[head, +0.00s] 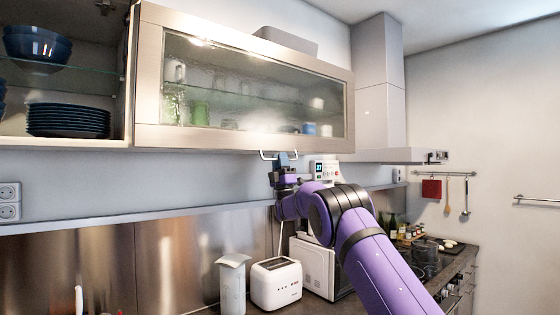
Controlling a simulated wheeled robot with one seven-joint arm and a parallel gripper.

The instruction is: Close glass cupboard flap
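The glass cupboard flap (240,137) is a wide glass pane in a brushed metal frame, in the upper middle of the head view. It hangs down over the cupboard front and looks shut or nearly shut; a small gap cannot be ruled out. Its pale bar handle (265,156) is at the middle of the lower edge. My gripper (283,160) points up at this handle from below, overlapping it in the view. Whether it touches the handle, and whether its fingers are apart, is too small to tell.
An open cupboard with dark plates (68,120) and bowls (37,44) is at the left. A range hood (380,90) stands right of the flap. A narrow shelf (130,216) runs below. A toaster (276,284) and a white jug (232,284) stand on the counter.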

